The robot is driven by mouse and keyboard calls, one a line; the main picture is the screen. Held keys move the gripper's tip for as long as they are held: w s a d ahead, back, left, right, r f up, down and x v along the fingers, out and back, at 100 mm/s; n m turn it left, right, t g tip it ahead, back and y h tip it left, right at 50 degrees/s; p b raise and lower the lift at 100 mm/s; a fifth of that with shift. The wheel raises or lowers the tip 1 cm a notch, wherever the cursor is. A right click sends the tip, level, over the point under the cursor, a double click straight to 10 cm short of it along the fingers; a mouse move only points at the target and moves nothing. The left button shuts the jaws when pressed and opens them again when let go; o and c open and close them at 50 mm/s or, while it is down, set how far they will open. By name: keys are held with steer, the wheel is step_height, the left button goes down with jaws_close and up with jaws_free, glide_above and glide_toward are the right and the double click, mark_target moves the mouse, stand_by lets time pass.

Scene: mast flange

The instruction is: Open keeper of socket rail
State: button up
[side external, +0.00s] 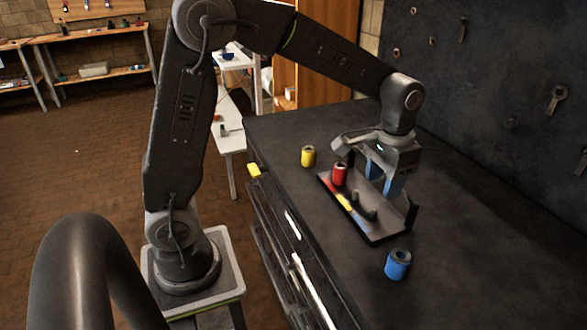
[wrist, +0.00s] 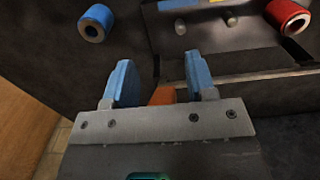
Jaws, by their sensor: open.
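The socket rail (side external: 375,234) is a dark tray on the bench, with short bare pegs and a coloured strip on its near edge. A red socket (side external: 339,174) stands on it near the far end; it also shows in the wrist view (wrist: 288,17). My gripper (side external: 382,187) is open, blue fingers pointing down over the rail's back side. In the wrist view, an orange piece (wrist: 162,95) shows between the fingers (wrist: 160,72), partly hidden by my gripper body; I cannot tell whether it is the keeper. A dark upright (side external: 412,215) stands at the rail's near right corner.
A yellow socket (side external: 308,156) stands on the bench left of the rail. A blue socket (side external: 398,264) stands in front of the rail's right end; it also shows in the wrist view (wrist: 96,23). The bench top (side external: 470,260) is clear to the right. A dark tool wall (side external: 480,100) rises behind.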

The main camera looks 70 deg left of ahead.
step_height(320, 180, up, 14)
steer(key=s+f+t, duration=0.3)
steer(key=s, duration=0.6)
steer(key=s+f+t, duration=0.3)
steer(key=s+f, duration=0.1)
steer(key=s, duration=0.5)
steer(key=shift+s+a+f, duration=0.2)
steer(key=shift+s+a, duration=0.15)
steer(key=shift+a, duration=0.05)
